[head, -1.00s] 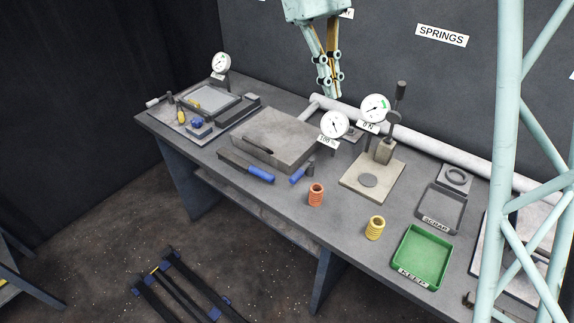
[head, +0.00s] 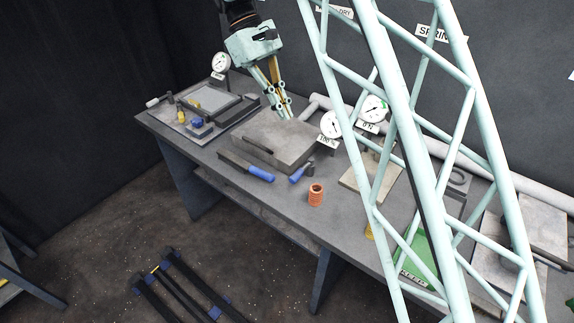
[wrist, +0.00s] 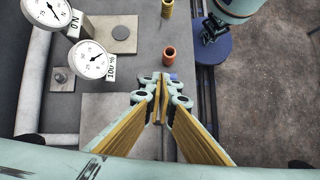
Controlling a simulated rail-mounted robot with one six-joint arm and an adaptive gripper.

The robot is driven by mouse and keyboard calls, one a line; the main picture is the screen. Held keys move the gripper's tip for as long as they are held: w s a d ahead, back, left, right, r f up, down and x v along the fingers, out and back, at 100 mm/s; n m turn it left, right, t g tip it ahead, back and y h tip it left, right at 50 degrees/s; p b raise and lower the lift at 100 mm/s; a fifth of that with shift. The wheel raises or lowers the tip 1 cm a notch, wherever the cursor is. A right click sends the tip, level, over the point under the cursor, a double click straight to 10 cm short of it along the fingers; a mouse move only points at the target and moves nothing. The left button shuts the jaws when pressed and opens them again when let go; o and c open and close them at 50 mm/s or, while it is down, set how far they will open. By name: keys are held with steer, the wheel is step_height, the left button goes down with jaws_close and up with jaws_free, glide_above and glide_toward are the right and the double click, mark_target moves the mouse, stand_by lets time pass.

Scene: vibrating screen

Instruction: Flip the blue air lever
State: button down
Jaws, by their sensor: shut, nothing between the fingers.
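A short blue lever (head: 297,178) sticks out beside a small dark fitting on the bench, just right of the grey block (head: 262,147). In the wrist view, a bit of blue (wrist: 174,77) beyond my fingertips looks like this lever, mostly hidden. My gripper (head: 286,114) is shut and empty, pointing down above the grey block, up and left of the lever and apart from it. In the wrist view the fingertips (wrist: 159,120) meet over the block.
The 100 % gauge (head: 331,125) and 0 N gauge (head: 374,108) stand right of the block. A blue-handled tool (head: 260,174) lies at the block's front. A left-hand tray (head: 214,106) and blue knob (head: 196,122) are farther off.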

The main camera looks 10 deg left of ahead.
mark_target(302, 170)
steer(key=a+f+n+h, duration=0.1)
steer(key=a+f, duration=0.6)
steer(key=f, duration=0.2)
steer(key=shift+w+a+f+n+h, duration=0.15)
steer(key=shift+w+a+n+h, duration=0.1)
steer(key=shift+n+h, duration=0.05)
steer(key=shift+d+f, duration=0.1)
steer(key=x, duration=0.5)
steer(key=b+x, duration=0.1)
steer(key=x, duration=0.4)
steer(key=shift+s+d, duration=0.1)
steer(key=shift+s, duration=0.15)
steer(key=shift+s+d+f, duration=0.1)
steer(key=shift+s+d, duration=0.3)
steer(key=shift+d, duration=0.4)
steer(key=shift+s+d+f, duration=0.1)
steer(key=shift+s+d, duration=0.25)
steer(key=shift+d, duration=0.4)
